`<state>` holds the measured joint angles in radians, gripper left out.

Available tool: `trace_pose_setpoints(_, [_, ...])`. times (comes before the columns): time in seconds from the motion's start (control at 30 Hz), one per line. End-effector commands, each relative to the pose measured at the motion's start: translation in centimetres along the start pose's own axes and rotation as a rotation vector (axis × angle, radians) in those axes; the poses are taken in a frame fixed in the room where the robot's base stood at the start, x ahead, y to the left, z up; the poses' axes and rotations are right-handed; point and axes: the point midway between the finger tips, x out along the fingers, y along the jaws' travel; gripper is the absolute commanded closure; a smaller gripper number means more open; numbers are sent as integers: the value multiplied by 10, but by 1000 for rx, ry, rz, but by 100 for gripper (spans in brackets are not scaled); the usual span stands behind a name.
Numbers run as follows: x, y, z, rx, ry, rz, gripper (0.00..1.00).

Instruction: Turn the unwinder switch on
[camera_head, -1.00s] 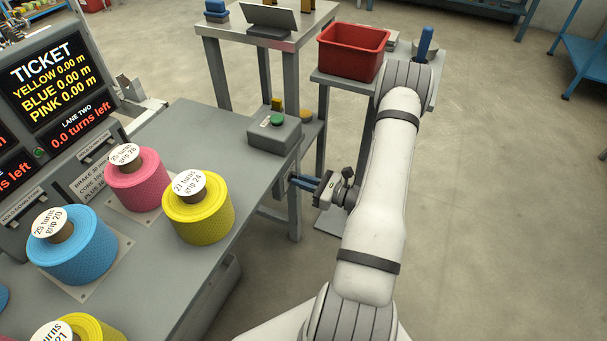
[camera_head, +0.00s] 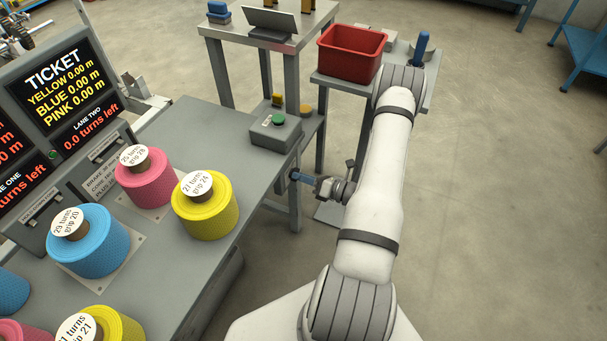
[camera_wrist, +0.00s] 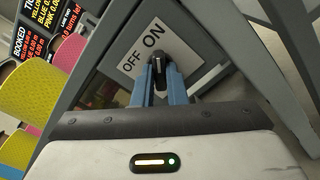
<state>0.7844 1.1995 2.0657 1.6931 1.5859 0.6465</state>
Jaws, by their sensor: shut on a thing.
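The unwinder switch (camera_wrist: 158,68) is a small dark lever on a white plate (camera_wrist: 181,46) marked OFF and ON. It shows in the wrist view on a grey panel at the side of the bench. My gripper (camera_wrist: 160,92) has its two blue fingers closed on the lever's sides. The lever sits close to both words, and I cannot tell which position it is set to. In the head view my gripper (camera_head: 297,175) reaches the bench's right side, below the tabletop, and the switch itself is hidden there.
The grey bench (camera_head: 262,178) carries pink, blue and yellow rolls (camera_head: 205,212) and a grey box with a green button (camera_head: 278,120). A ticket screen (camera_head: 62,85) stands at the left. A red bin (camera_head: 352,52) sits on a side table behind my arm. The floor at right is clear.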

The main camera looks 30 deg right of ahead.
Motion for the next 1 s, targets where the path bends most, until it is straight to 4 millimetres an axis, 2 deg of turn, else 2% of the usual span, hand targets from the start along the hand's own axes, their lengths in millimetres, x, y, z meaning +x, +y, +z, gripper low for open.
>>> trace_pose_setpoints(0.03, [0, 0, 5, 3, -8, -2, 100])
trace_pose_setpoints(0.57, [0, -1, 5, 26, -9, -2, 100])
trace_pose_setpoints(0.6, [0, -1, 5, 25, -9, -3, 87])
trace_pose_setpoints(0.8, [0, -1, 3, 28, -5, -2, 70])
trace_pose_setpoints(0.87, [0, -1, 2, 29, -4, -1, 66])
trace_pose_setpoints(1.0, [0, 0, 1, 30, -3, -1, 66])
